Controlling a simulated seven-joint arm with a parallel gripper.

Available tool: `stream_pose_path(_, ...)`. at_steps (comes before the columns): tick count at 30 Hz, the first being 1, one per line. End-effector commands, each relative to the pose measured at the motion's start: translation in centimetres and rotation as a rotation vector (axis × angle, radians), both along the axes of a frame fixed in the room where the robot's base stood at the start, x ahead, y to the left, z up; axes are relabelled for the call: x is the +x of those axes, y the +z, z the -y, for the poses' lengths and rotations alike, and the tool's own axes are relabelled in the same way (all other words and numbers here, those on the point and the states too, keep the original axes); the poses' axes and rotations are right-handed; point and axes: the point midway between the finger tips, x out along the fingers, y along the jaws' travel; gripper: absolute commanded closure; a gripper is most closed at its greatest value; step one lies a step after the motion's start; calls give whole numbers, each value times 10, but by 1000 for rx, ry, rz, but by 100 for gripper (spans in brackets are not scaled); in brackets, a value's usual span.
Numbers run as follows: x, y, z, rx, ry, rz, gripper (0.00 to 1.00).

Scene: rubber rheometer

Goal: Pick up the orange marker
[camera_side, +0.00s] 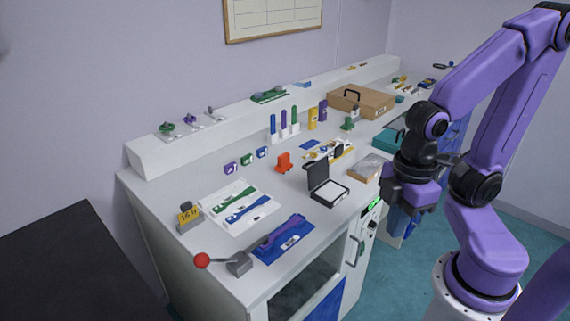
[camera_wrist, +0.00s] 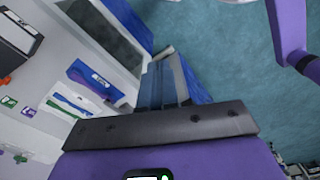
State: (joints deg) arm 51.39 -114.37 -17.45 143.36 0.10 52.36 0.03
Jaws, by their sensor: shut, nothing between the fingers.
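I cannot make out an orange marker for certain. A small orange-red upright object (camera_side: 284,162) stands on the white bench, left of the open black case; its shape is too small to tell whether it is a marker. A white stand (camera_side: 284,136) behind it holds upright markers in blue, purple and green. My gripper (camera_side: 408,207) is shut and empty, to the right of the bench's front edge and apart from these things. In the wrist view a dark bar of my gripper (camera_wrist: 160,125) crosses the lower part.
The open black case (camera_side: 325,188) lies near the bench front. A brown case (camera_side: 361,102) and a teal box (camera_side: 391,139) stand farther back. A red-knobbed lever (camera_side: 203,261) is at the near left corner. A blue mat (camera_side: 283,245) holds a purple tool.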

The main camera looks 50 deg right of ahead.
Motion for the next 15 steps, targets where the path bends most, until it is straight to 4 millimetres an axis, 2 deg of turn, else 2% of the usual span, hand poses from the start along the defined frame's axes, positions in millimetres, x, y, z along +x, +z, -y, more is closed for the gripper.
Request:
stream_pose_path(1, 0, 0, 0, 0, 0, 0, 87)
stream_pose_path(4, 0, 0, 0, 0, 0, 0, 54)
stream_pose_path(5, 0, 0, 0, 0, 0, 0, 49)
stream_pose_path(15, 5, 2, -3, -1, -21, 2, 49)
